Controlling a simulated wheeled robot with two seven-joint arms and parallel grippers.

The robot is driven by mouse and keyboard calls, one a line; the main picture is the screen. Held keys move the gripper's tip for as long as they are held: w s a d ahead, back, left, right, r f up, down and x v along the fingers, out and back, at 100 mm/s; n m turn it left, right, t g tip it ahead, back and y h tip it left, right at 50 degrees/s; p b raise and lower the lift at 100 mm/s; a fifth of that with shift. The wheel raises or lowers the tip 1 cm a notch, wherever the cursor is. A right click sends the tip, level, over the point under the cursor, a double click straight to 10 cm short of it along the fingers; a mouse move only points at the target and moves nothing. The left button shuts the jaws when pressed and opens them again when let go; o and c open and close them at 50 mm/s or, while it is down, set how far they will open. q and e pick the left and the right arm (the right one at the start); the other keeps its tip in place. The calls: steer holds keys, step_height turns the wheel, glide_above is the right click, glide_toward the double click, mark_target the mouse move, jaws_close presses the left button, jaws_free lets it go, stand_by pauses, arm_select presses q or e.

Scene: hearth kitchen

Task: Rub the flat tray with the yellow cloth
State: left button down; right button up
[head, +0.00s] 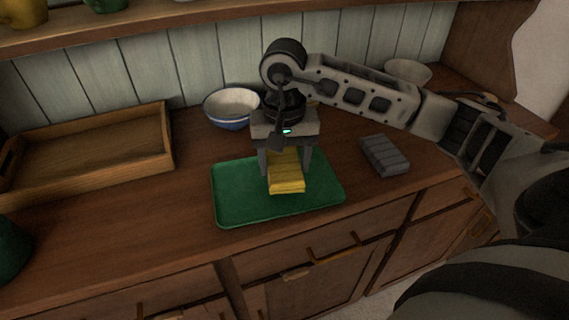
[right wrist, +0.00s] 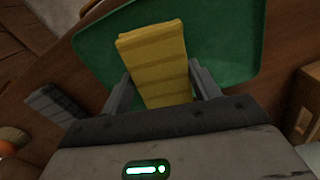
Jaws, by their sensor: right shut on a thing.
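The flat green tray (head: 233,203) lies on the wooden counter near its front edge. My right gripper (head: 287,172) is over the tray and points down, shut on the folded yellow cloth (head: 287,182). In the right wrist view the yellow cloth (right wrist: 155,60) sits between the two fingers, with the green tray (right wrist: 225,45) behind it. The cloth is over the middle of the tray; I cannot tell if it touches the surface. My left gripper is not in view.
A wooden crate (head: 90,178) stands at the left. A blue and white bowl (head: 232,118) stands behind the tray. A grey ribbed block (head: 385,155) lies right of the tray. A pale bowl (head: 408,71) is at the back right. The counter between crate and tray is clear.

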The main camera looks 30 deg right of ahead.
arm_select(q)
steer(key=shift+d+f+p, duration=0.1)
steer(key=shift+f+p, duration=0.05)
steer(key=shift+p, duration=0.35)
arm_select(e)
steer(key=shift+r, duration=1.25)
steer(key=shift+r+p, duration=0.3)
steer(key=shift+r, duration=0.3)
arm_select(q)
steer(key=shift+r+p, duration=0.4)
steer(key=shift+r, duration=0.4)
arm_select(e)
steer(key=shift+r, duration=1)
